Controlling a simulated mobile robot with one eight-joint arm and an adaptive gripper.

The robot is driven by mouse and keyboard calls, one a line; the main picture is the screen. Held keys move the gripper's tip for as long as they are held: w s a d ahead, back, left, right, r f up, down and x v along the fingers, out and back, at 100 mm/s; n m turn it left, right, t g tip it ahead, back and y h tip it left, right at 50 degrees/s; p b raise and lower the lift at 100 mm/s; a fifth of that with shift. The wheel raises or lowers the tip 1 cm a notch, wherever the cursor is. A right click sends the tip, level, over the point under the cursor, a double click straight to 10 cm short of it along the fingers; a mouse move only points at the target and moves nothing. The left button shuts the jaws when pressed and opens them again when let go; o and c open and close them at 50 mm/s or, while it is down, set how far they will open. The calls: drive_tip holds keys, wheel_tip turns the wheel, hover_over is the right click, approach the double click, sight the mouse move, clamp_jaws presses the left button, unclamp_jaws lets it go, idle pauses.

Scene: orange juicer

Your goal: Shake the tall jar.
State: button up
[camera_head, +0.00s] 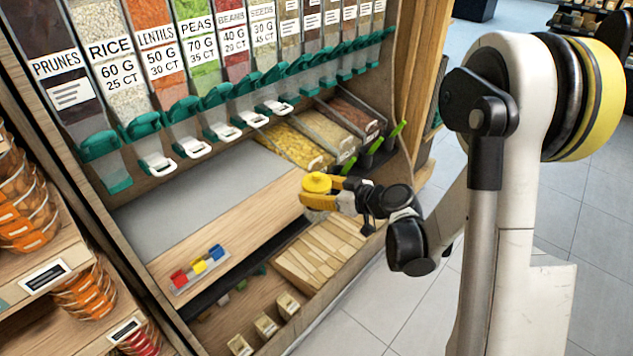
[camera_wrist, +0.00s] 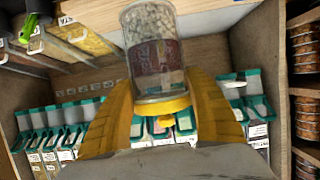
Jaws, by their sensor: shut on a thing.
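The jar (camera_wrist: 152,50) is a clear cylinder with pale, grainy contents and a dark reddish label. It shows in the wrist view, standing out from between the yellow fingers of my gripper (camera_wrist: 165,108). The fingers are shut on it at its yellow lid end. In the head view, the yellow lid (camera_head: 317,182) shows at the tip of my gripper (camera_head: 318,198), in the air by the front of the wooden shelf. The jar's clear body is hard to make out there.
A wooden shelf (camera_head: 225,225) holds a rack of red, yellow and blue pieces (camera_head: 199,266) near its front edge. Bulk dispensers (camera_head: 205,95) line the back. Open bins (camera_head: 295,147) stand behind my gripper. The floor at right is clear.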

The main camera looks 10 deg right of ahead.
sight(317, 184)
drive_tip(key=r, duration=0.3)
drive_tip(key=s+r, duration=0.1)
drive_tip(key=r, duration=0.2)
drive_tip(key=shift+s+a+r, duration=0.15)
drive_tip(key=shift+r, duration=0.15)
drive_tip(key=f, duration=0.6)
drive_tip(key=shift+w+f, duration=0.2)
drive_tip(key=shift+w, duration=0.15)
drive_tip(key=shift+w+f, duration=0.15)
drive_tip(key=shift+w, duration=0.05)
drive_tip(key=r, duration=0.6)
drive_tip(key=shift+s+r, duration=0.15)
drive_tip(key=shift+s, duration=0.4)
drive_tip(key=f, duration=0.4)
drive_tip(key=w+f, duration=0.1)
drive_tip(key=f, duration=0.1)
drive_tip(key=shift+f, duration=0.3)
drive_tip(key=shift+s+r, duration=0.3)
drive_tip(key=shift+s, duration=0.05)
drive_tip(key=shift+w+f, duration=0.1)
drive_tip(key=shift+w, duration=0.05)
